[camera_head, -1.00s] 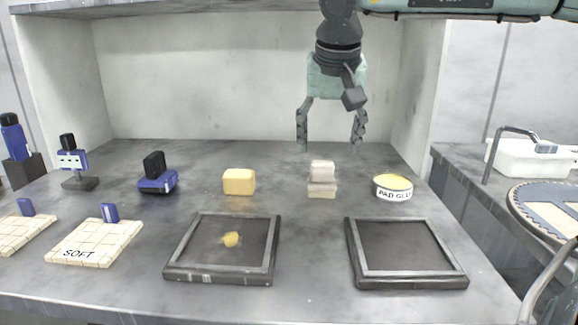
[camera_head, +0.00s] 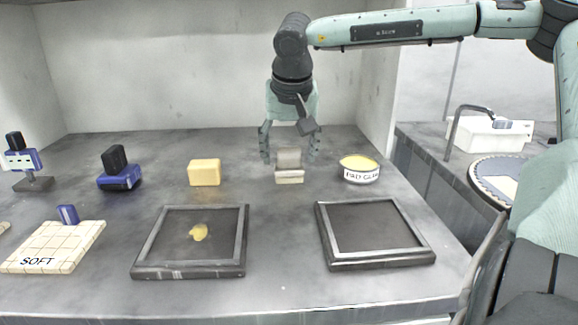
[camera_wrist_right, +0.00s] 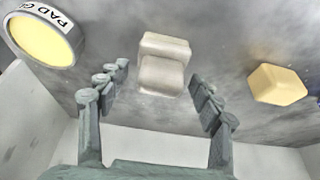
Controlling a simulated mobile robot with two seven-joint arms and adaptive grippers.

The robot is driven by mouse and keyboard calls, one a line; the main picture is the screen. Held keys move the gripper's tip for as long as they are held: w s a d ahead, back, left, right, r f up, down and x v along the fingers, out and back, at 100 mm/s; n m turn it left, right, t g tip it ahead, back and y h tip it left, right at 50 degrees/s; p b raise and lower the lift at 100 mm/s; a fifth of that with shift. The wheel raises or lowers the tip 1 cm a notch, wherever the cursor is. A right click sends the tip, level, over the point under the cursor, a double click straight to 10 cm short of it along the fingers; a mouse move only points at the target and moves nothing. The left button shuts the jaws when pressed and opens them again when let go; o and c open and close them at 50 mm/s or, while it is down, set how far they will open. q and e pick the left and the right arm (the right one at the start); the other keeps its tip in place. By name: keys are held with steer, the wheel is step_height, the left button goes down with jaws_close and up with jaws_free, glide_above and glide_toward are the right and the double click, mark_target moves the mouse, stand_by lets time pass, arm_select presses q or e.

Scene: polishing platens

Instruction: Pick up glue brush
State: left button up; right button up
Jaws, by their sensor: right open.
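The glue brush (camera_head: 289,177) seems to be the pale two-part block, a narrower upper piece on a wider base. It stands upright on the grey bench between the yellow block and the glue tin. It also shows at the top middle of the right wrist view (camera_wrist_right: 163,73). My right gripper (camera_head: 290,153) points down above it, open, with a finger to each side of its upper piece. In the wrist view the open fingers (camera_wrist_right: 160,84) flank the brush with gaps on both sides; no contact shows. My left gripper is not in view.
The pad glue tin (camera_head: 360,175) stands close on the right, a yellow block (camera_head: 204,172) on the left. Two dark framed platens (camera_head: 325,236) (camera_head: 240,240) lie in front, the left one with a yellow blob. Blue-based tools (camera_head: 118,182) stand farther left.

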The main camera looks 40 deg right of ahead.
mark_target(289, 147)
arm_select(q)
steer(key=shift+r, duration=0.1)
arm_select(e)
steer(key=c, duration=1.3)
steer(key=shift+r, duration=0.15)
step_height(289, 147, up, 4)
steer(key=shift+r, duration=0.1)
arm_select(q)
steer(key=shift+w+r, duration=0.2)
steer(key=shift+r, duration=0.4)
arm_select(e)
steer(key=w+a+r, duration=0.2)
steer(key=a, duration=0.1)
steer(key=w+a+r, duration=0.2)
steer(key=w+a, duration=0.1)
steer(key=w+a+r, duration=0.2)
steer(key=shift+w+a+r, duration=0.3)
steer(key=shift+w+a, duration=0.05)
steer(key=shift+a, duration=0.05)
steer(key=o, duration=0.7)
steer(key=shift+c, duration=0.2)
steer(key=c, duration=0.5)
